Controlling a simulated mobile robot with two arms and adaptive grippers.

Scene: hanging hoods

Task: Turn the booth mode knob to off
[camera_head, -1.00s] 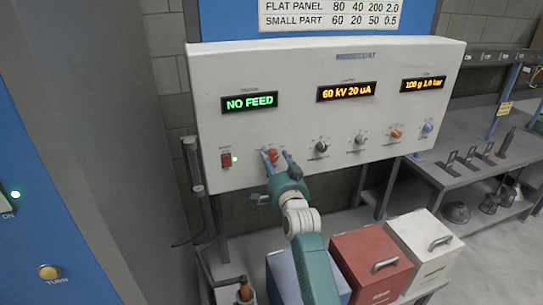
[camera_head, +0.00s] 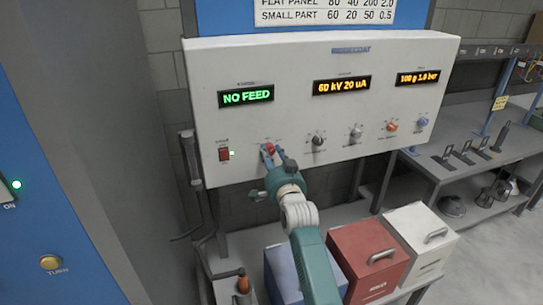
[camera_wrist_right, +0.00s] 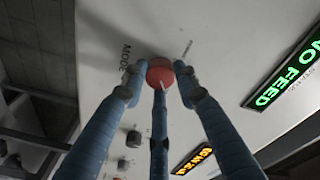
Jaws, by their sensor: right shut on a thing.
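The booth mode knob is a red round knob at the lower left of the white control panel (camera_head: 330,55). It shows between my fingertips in the head view (camera_head: 269,147). In the right wrist view the red knob (camera_wrist_right: 160,71) sits beside the word MODE, with a short white pointer line on it. My right gripper (camera_head: 272,151) has its blue fingers shut around the knob; its fingertips (camera_wrist_right: 161,88) touch the knob's sides. The knob's setting labels are too small or hidden to read. My left gripper is in neither view.
A green display (camera_head: 246,96) reads NO FEED. Several other knobs, including an orange one (camera_head: 391,126), are to the right. Blue, red (camera_head: 365,262) and white boxes stand below.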

